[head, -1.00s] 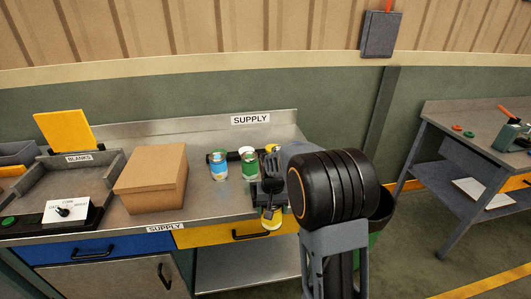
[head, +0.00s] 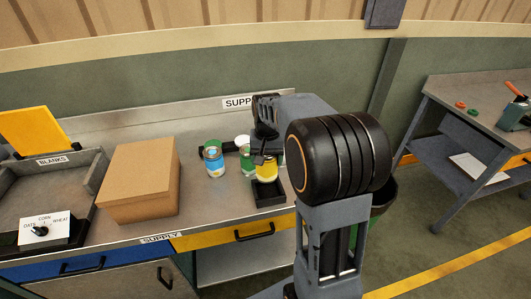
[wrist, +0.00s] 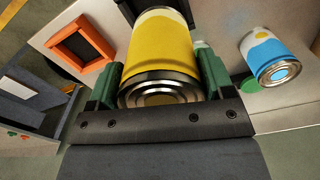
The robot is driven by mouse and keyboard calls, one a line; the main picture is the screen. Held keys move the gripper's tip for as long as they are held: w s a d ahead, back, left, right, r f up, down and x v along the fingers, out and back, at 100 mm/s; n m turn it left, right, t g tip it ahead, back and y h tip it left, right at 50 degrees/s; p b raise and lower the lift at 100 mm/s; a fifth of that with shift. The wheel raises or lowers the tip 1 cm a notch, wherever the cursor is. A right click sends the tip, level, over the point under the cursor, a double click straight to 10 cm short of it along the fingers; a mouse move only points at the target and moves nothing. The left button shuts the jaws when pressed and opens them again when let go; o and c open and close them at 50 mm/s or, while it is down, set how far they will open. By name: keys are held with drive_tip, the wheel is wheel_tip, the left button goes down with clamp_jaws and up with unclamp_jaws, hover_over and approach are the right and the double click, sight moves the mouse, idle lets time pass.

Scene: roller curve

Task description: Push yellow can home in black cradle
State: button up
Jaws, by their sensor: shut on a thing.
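My gripper (head: 266,155) is shut on the yellow can (head: 266,172), which has a white band and a metal end. In the wrist view the yellow can (wrist: 160,55) sits between the two green finger pads, metal end toward the camera. The black cradle (head: 269,198) is a square, open holder near the front edge of the supply counter. In the head view the can shows just above and behind the cradle's front wall. I cannot tell whether it touches the cradle. My arm hides part of the area to the right.
A blue can (head: 214,161) and a green can (head: 246,156) stand on the counter left of my gripper. A cardboard box (head: 140,180) is farther left. The wrist view shows an orange square frame (wrist: 104,46). The counter (head: 215,205) is clear between box and cradle.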

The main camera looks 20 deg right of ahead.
sight(268, 179)
drive_tip(key=shift+s+d+f+b, duration=0.1)
drive_tip(key=shift+d+f+b, duration=0.05)
drive_tip(key=shift+f+b, duration=0.3)
drive_tip(key=shift+d+f+b, duration=0.15)
drive_tip(key=shift+f+b, duration=0.15)
drive_tip(key=shift+f, duration=0.2)
drive_tip(key=shift+f+b, duration=2.35)
drive_tip(key=shift+f, duration=0.85)
drive_tip(key=shift+s+a, duration=0.1)
drive_tip(key=shift+f+b, duration=0.35)
drive_tip(key=shift+f, duration=0.4)
drive_tip(key=o, duration=1)
drive_tip(key=shift+r, duration=0.2)
